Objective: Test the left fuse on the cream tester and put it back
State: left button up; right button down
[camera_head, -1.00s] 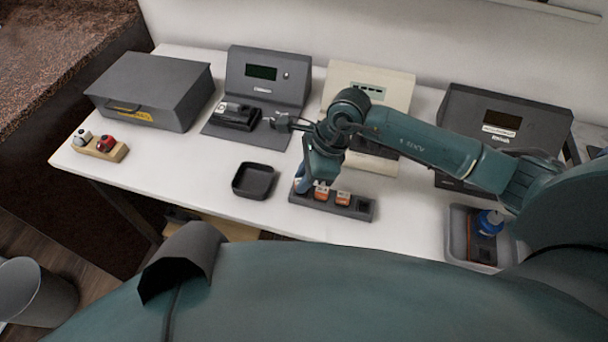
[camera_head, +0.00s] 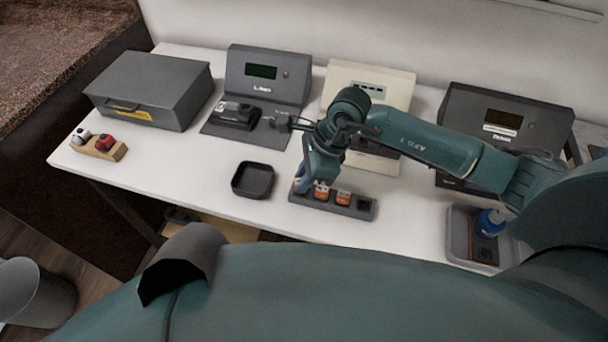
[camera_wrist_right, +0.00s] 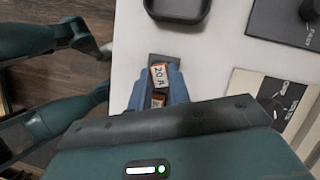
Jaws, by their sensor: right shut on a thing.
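The dark fuse block (camera_head: 351,210) lies near the table's front edge. Two orange fuses (camera_head: 321,190) (camera_head: 343,198) stand in it, and its rightmost slot looks empty. My right gripper (camera_head: 301,185) is at the block's left end, pointing down. In the right wrist view its blue fingers (camera_wrist_right: 156,92) are shut on an orange fuse (camera_wrist_right: 157,101), the left one. A fuse marked 20 A (camera_wrist_right: 160,76) stands just beyond. I cannot tell whether the held fuse is seated or lifted. The cream tester (camera_head: 388,83) stands behind, partly hidden by my right arm. My left gripper is not visible.
A black tray (camera_head: 253,181) lies left of the block. Grey testers (camera_head: 267,70) (camera_head: 506,112) flank the cream one. A grey case (camera_head: 150,85) and a wooden holder (camera_head: 113,154) stand at the left. A grey bin (camera_head: 458,232) holds a blue item at the right.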

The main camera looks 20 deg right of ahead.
jog(key=shift+f+b, duration=0.45)
dwell(0.6)
jog(key=c, duration=1.2)
grip_release()
jog(key=shift+c, duration=0.2)
jog(key=shift+o, duration=0.6)
jog(key=shift+o, duration=0.9)
jog(key=shift+r, duration=0.25)
jog(key=shift+r+p, duration=0.8)
jog(key=shift+r, duration=0.45)
jog(key=shift+r, duration=0.1)
